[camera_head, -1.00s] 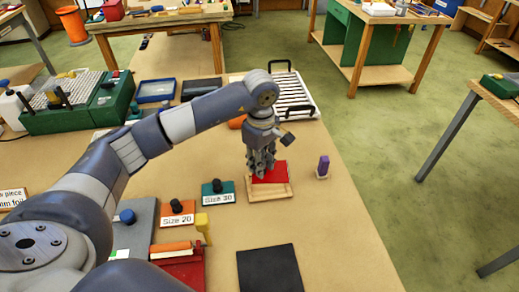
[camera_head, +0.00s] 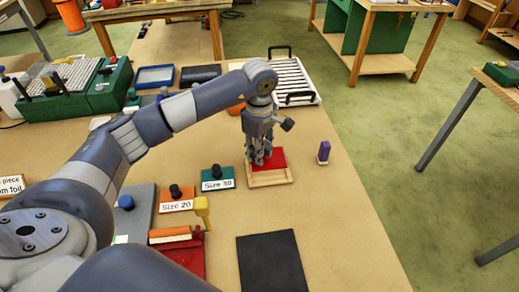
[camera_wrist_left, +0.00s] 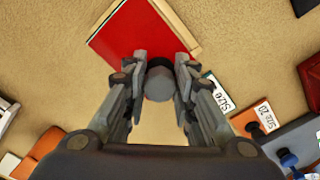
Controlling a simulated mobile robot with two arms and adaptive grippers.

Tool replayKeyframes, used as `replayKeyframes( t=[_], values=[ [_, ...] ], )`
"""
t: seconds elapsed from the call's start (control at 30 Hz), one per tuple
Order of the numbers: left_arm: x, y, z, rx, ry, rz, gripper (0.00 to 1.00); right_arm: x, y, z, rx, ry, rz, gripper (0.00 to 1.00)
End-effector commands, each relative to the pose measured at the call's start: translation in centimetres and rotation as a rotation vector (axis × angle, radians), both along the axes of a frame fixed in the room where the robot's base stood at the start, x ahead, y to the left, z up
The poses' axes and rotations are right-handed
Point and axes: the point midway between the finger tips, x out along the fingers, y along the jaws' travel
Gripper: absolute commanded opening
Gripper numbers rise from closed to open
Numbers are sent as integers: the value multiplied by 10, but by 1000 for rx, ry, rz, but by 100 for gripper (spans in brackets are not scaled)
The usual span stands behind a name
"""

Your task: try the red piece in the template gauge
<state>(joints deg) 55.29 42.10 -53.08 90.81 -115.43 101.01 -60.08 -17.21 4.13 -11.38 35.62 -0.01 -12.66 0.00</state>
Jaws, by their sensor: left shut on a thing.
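The red piece (camera_head: 272,160) is a flat red plate lying on a pale wooden tray-like base (camera_head: 272,180), which may be the template gauge. In the left wrist view, the red piece (camera_wrist_left: 130,32) lies flat with a wooden strip (camera_wrist_left: 176,24) along its right side. My left gripper (camera_head: 259,160) points down over the red piece's left part. In the left wrist view, its fingers (camera_wrist_left: 160,72) are closed around a grey round knob (camera_wrist_left: 159,84). The knob overlaps the red piece's near edge; I cannot tell whether they are joined. My right gripper is not in view.
An orange Size 20 block (camera_head: 176,200) and a green Size 30 block (camera_head: 217,179) stand left of the base. A small purple piece (camera_head: 324,151) stands to the right. A black mat (camera_head: 270,263) lies in front. A slatted rack (camera_head: 290,80) lies behind.

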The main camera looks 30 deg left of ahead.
Motion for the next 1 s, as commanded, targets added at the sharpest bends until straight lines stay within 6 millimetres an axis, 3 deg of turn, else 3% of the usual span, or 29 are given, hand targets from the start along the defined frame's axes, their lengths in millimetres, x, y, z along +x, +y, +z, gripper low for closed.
replayKeyframes(
  t=[0.1,0.33,1.0],
  values=[
    [0,0,-17,0,-1,0,4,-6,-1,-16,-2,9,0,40],
    [0,0,-33,0,-1,1,4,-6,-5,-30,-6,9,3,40],
    [0,0,-36,0,-1,0,4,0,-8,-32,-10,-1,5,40]
  ],
)
